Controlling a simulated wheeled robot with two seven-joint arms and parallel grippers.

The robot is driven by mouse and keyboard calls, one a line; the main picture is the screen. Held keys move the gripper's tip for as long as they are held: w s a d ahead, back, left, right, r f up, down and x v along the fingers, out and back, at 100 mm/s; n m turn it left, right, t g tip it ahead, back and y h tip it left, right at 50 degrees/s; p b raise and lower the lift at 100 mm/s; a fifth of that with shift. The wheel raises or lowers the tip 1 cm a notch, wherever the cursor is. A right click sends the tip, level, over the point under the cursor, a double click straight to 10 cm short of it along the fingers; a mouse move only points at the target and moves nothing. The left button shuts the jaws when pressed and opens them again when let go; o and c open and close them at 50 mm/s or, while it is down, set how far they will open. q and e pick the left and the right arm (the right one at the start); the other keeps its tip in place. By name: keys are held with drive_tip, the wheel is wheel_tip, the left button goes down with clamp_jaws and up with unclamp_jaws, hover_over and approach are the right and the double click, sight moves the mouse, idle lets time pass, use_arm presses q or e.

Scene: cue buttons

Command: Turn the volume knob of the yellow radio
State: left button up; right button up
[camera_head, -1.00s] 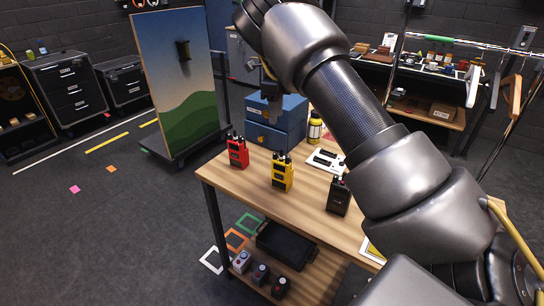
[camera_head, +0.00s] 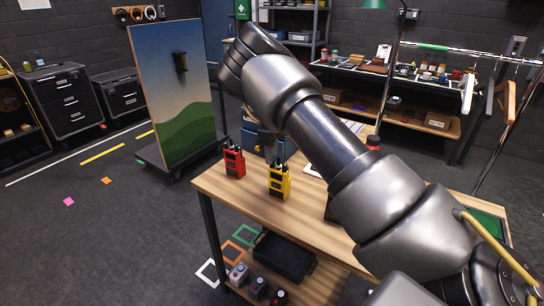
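The yellow radio (camera_head: 279,182) stands upright on the wooden table, with its short black antennas and knobs on top. My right arm comes in from the right and reaches over the table. My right gripper (camera_head: 268,148) points down just above and behind the top of the yellow radio. It is small, dark and partly hidden by my wrist, so I cannot tell whether its fingers are open or touch the knob. My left gripper is not in view.
A red radio (camera_head: 234,162) stands left of the yellow one. A black radio is mostly hidden behind my arm. A blue toolbox (camera_head: 252,138) stands behind the radios. The wooden table (camera_head: 235,192) has free room at its front left.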

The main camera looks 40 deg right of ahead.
drive_tip(key=shift+f, duration=1.2)
clamp_jaws()
drive_tip(key=shift+r+m+p, duration=0.15)
drive_tip(key=shift+m+p, duration=0.55)
drive_tip(key=shift+m, duration=0.3)
drive_tip(key=m+p, duration=0.1)
drive_tip(key=m, duration=0.2)
drive_tip(key=shift+m, duration=0.4)
unclamp_jaws()
